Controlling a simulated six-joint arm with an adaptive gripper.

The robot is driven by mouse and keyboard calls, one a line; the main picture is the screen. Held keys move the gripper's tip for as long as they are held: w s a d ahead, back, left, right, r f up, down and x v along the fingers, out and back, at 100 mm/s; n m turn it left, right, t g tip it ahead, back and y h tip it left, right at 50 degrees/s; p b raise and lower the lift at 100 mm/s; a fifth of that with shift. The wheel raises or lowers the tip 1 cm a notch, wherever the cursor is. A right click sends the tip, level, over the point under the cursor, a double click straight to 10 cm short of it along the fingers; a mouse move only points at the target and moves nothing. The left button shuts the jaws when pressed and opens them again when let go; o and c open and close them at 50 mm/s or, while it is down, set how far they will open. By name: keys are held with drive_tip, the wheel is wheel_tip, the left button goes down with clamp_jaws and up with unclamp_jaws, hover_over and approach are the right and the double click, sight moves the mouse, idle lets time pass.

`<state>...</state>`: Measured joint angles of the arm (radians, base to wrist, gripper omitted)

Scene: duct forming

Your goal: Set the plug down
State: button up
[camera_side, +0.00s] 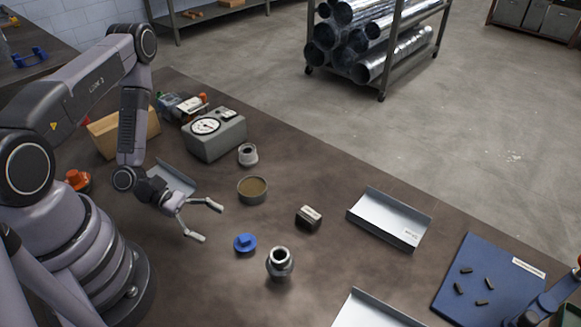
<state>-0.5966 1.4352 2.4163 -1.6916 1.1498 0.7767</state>
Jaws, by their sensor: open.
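My gripper (209,221) is open and empty, low over the table at left centre, its two fingers spread and pointing right. A blue knobbed piece, which looks like the plug (245,243), rests on the table just right of the lower fingertip, apart from it. A grey threaded fitting (280,263) stands upright with its open end up, to the lower right of the blue piece. An orange knobbed piece (77,179) sits at the far left beside my arm. I cannot tell which piece the task means.
A round tin (252,190), a small grey collar (248,155) and a dark labelled block (309,217) stand nearby. A dial gauge box (214,135) is behind. Metal trays (390,218) and a blue mat (490,270) with small dark pieces lie right. Bare table lies between them.

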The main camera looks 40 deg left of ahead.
drive_tip(key=v, duration=0.4)
wheel_tip(320, 180, up, 19)
drive_tip(key=w+m+g+y, duration=0.25)
drive_tip(key=m+g, duration=0.35)
drive_tip(key=m, duration=0.7)
drive_tip(key=s+a+r+m+t+y, duration=0.1)
drive_tip(key=s+r+m+t+y, duration=0.2)
drive_tip(key=r, duration=0.5)
drive_tip(key=s+a+r+m+t+y, duration=0.1)
drive_tip(key=s+r+m+t+y, duration=0.2)
drive_tip(key=s+r+m+y, duration=0.3)
wheel_tip(320, 180, up, 4)
drive_tip(key=shift+f+m+y, duration=0.2)
drive_tip(key=shift+m+y, duration=0.1)
drive_tip(key=shift+y, duration=0.25)
drive_tip(key=shift+s, duration=0.1)
